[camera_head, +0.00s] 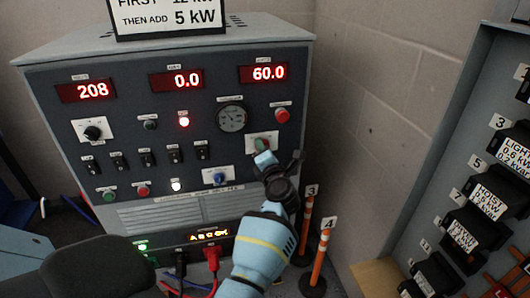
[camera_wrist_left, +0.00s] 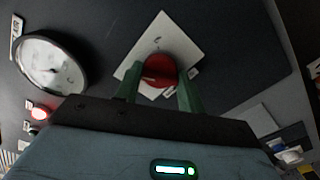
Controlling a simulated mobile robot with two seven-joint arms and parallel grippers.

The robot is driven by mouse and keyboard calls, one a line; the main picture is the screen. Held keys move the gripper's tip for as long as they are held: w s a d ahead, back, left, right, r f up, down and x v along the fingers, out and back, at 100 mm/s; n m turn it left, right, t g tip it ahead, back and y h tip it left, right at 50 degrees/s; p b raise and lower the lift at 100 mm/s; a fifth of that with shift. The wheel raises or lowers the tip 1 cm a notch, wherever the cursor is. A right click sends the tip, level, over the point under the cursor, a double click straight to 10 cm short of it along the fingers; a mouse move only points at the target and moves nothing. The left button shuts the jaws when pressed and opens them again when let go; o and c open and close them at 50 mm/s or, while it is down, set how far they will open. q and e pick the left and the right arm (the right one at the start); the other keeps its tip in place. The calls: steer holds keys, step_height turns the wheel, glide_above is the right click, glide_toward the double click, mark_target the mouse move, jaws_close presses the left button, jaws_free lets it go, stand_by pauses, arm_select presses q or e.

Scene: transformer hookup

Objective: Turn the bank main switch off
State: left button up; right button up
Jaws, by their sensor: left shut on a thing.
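A grey generator panel (camera_head: 110,65) fills the middle of the head view. On its right side a white square plate (camera_head: 249,151) carries a rotary knob, mostly hidden there by my gripper. In the left wrist view the red round knob (camera_wrist_left: 159,69) sits on the white plate (camera_wrist_left: 160,32). My left gripper (camera_head: 263,153) has its green fingers on either side of the knob and is shut on it. The plate's label is too small to read, so I cannot confirm that it is the bank main switch. My right gripper is not in view.
A round gauge (camera_head: 232,117) and a red button (camera_head: 282,115) are close above the knob. A blue knob (camera_head: 219,178) is below left. Orange posts (camera_head: 320,257) stand right of the panel. A cabinet with labelled breakers (camera_head: 513,153) is at the far right.

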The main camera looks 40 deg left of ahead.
arm_select(q)
steer(key=n, duration=0.3)
steer(key=shift+b, duration=0.35)
stand_by(0.4)
steer(key=o, duration=1)
steer(key=shift+d, duration=0.1)
